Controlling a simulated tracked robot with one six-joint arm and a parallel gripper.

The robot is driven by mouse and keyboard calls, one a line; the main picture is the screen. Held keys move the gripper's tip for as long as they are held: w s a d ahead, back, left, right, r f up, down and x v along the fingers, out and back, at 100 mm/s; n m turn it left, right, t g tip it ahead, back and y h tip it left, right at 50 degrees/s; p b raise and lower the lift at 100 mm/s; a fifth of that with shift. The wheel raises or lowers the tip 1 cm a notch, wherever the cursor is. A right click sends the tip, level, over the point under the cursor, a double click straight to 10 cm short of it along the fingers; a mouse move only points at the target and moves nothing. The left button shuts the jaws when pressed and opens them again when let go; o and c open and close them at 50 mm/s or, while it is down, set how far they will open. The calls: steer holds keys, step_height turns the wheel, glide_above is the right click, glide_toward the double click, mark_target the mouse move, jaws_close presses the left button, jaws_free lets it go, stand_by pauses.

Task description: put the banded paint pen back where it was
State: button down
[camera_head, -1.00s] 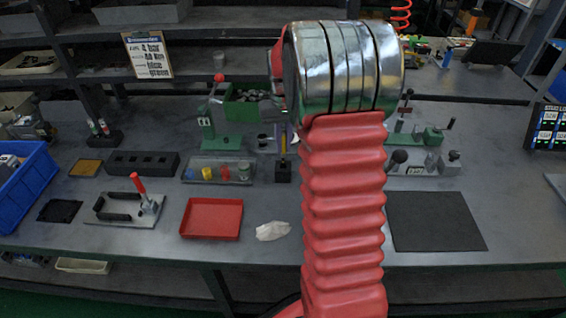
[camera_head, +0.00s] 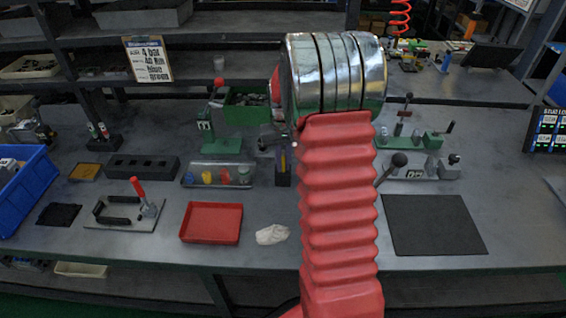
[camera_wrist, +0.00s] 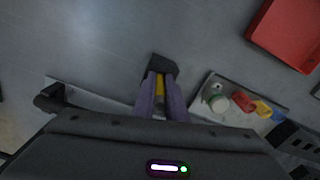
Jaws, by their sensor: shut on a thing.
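My gripper (camera_wrist: 159,80) shows in the wrist view as two purple fingers, shut on the banded paint pen (camera_wrist: 159,88). A yellow part of the pen shows between the fingers. A dark block-like stand (camera_wrist: 161,64) is right at the fingertips. In the head view, the small dark stand (camera_head: 283,179) is on the bench left of my arm, with my gripper (camera_head: 283,160) just above it. The pen's lower end is hidden, so I cannot tell whether it is inside the stand.
A clear tray of coloured pots (camera_head: 218,183) is close left of the stand. A red tray (camera_head: 211,241) and a crumpled white cloth (camera_head: 272,234) lie in front. A lever fixture (camera_head: 435,167) stands to the right, near a dark mat (camera_head: 433,225).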

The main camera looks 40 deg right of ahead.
steer(key=c, duration=1.8)
jaws_free()
step_height(320, 180, up, 11)
steer(key=shift+r, duration=0.55)
